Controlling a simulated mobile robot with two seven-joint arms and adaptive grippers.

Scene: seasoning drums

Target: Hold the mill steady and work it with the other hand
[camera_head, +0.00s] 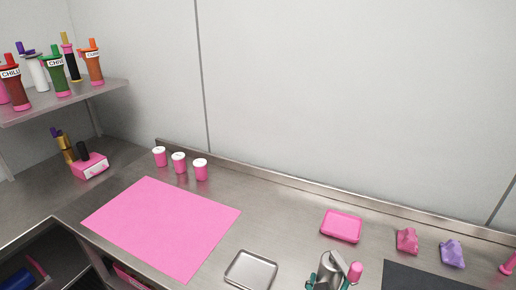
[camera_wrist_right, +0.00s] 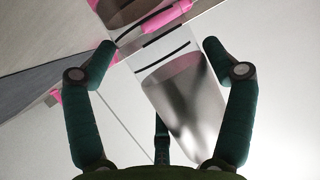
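A silver mill (camera_head: 329,264) with a pink knob (camera_head: 356,270) on its crank stands at the bottom edge of the head view, its lower part cut off. Teal gripper parts show on both sides of it, only partly in frame. In the right wrist view my right gripper (camera_wrist_right: 159,48) has its two teal fingers spread wide. The mill's shiny tapered body (camera_wrist_right: 182,98) shows between them, with a clear gap to the left finger; contact with the right finger is unclear. A dark teal strip (camera_wrist_right: 160,140) beside the mill may be my left gripper, whose fingers I cannot make out.
A pink mat (camera_head: 165,225), a metal tray (camera_head: 251,268) and a pink tray (camera_head: 342,225) lie on the steel counter. Pink (camera_head: 407,240) and purple (camera_head: 452,253) items and a dark mat (camera_head: 425,277) are right. White-lidded pink pots (camera_head: 179,163) stand behind. Labelled bottles (camera_head: 55,72) fill a left shelf.

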